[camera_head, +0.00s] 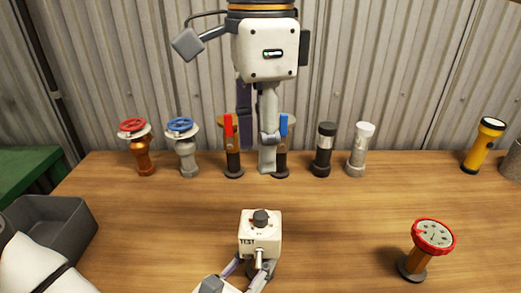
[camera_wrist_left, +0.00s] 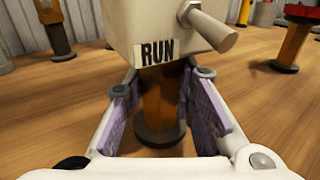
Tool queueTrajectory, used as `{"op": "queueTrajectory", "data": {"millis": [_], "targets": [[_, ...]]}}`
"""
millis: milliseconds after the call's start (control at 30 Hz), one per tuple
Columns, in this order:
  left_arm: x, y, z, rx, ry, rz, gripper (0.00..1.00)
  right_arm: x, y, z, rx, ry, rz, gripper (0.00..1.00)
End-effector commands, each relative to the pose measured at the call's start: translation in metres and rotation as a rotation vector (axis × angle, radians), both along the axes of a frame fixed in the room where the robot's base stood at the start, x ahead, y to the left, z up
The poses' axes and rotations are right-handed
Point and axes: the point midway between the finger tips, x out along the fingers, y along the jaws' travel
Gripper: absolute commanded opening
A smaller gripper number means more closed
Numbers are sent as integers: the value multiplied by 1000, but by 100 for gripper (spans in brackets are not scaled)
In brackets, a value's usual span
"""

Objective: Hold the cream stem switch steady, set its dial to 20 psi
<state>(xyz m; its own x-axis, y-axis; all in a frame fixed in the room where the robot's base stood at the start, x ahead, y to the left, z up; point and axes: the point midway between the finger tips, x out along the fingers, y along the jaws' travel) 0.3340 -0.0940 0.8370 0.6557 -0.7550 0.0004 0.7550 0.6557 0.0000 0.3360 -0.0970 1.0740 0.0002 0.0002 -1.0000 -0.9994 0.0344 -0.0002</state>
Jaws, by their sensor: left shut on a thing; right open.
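The cream stem switch (camera_head: 260,236) stands at the front centre of the table. Its dark dial (camera_head: 261,217) faces up on top, and a TEST label shows on one side; I cannot read the dial's setting. In the left wrist view the cream box shows a RUN label, a side lever (camera_wrist_left: 210,32) and an orange-brown stem (camera_wrist_left: 160,105). My left gripper (camera_head: 248,268) is shut on the switch's stem, below the box, with purple pads at either side. My right gripper (camera_head: 257,138) hangs open and empty above the back of the table, away from the dial.
A red-rimmed gauge (camera_head: 433,237) stands at the front right. Along the back stand red and blue wheel valves (camera_head: 133,126) (camera_head: 180,125), lever valves, two cylinders (camera_head: 323,150) and a yellow torch (camera_head: 483,145). A grey bin (camera_head: 68,222) sits left. The table around the switch is clear.

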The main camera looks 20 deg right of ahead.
Motion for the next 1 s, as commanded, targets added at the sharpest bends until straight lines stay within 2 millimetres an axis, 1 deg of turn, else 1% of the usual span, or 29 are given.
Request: {"op": "queueTrajectory", "data": {"millis": [167,200,267,300,567,633,767,900,1000], "targets": [[0,0,-1,1,1,-1,0,0,0,-1,0,0,0,40],[0,0,-1,1,1,-1,31,0,0,-1,0,0,0,40],[0,0,-1,1,1,0,44,0,0,-1,0,0,0,40],[0,0,-1,1,1,0,47,0,0,-1,0,0,0,40],[0,0,0,1,1,0,47,0,0,-1,0,0,0,40],[-4,4,-1,1,2,-1,47,0,0,-1,0,0,0,40],[-21,26,-2,2,7,2,47,0,0,-1,0,0,0,40],[-47,55,-1,1,6,3,47,0,0,-1,0,0,0,40],[-63,73,-1,1,5,2,47,0,0,-1,0,0,0,40]]}}
